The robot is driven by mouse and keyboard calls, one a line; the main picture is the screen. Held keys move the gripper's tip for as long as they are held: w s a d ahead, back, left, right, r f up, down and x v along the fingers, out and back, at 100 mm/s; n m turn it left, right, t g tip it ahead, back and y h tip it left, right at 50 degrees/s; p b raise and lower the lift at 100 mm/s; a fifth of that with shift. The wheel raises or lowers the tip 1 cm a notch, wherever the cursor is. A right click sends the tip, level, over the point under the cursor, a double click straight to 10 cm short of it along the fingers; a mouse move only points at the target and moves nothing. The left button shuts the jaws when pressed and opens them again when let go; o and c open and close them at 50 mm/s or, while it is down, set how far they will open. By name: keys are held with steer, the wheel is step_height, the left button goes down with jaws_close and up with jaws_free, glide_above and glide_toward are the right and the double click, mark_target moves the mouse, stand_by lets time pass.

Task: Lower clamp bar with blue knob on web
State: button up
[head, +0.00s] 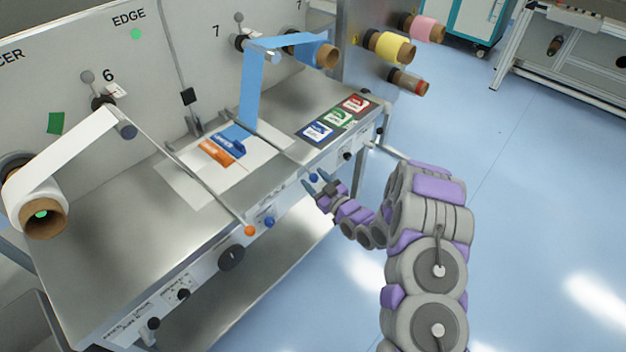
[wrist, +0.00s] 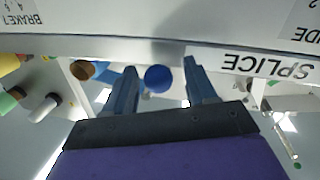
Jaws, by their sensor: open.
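The clamp bar (head: 268,142) is a thin grey rod that slants across the steel table's right part toward its front edge. A blue knob (head: 313,177) shows at its front end. The blue web (head: 249,95) comes down from its roll to the table near the bar's far end. I cannot tell whether the bar touches the web. My gripper (head: 317,180) is open at the table's front edge, close to this knob. In the wrist view, a round blue knob (wrist: 158,78) sits between the two open fingers (wrist: 160,88), with gaps on both sides.
A second bar with an orange knob (head: 249,230) lies to the left, and another blue knob (head: 269,222) is on the front panel. White paper (head: 190,180), a blue-and-orange item (head: 215,152) and colored cards (head: 337,118) lie on the table. Open floor is at right.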

steer(key=shift+w+a, duration=0.25)
steer(key=shift+w, duration=0.3)
jaws_close()
stand_by(0.4)
